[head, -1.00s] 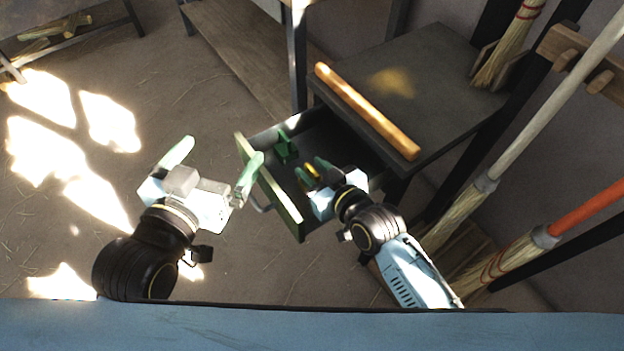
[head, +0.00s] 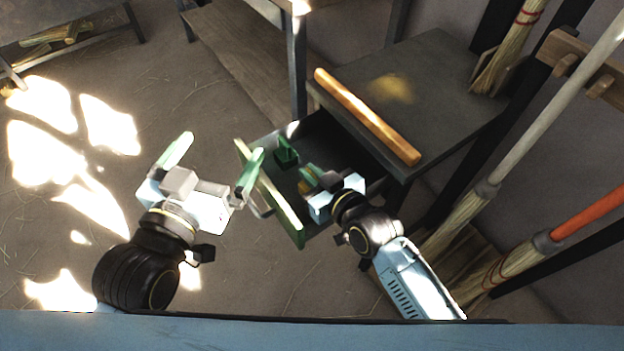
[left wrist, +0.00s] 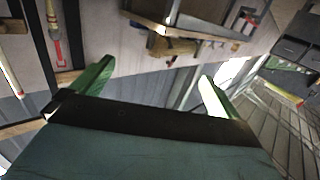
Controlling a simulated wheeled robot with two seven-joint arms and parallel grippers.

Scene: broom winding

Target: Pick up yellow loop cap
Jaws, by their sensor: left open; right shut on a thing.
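The yellow loop cap (head: 305,187) shows as a small yellow patch at the fingers of my right gripper (head: 311,177) in the head view. The right gripper is shut on it, inside the open drawer (head: 272,194); the fingers hide most of the cap. My left gripper (head: 216,163) is open and empty, in the air to the left of the drawer front. Its two green fingers also show wide apart in the left wrist view (left wrist: 155,85).
A green holder (head: 286,154) sits in the drawer, left of the right gripper. A wooden rod (head: 366,115) lies on the dark bench top (head: 445,85) above the drawer. Brooms (head: 520,259) stand at the right.

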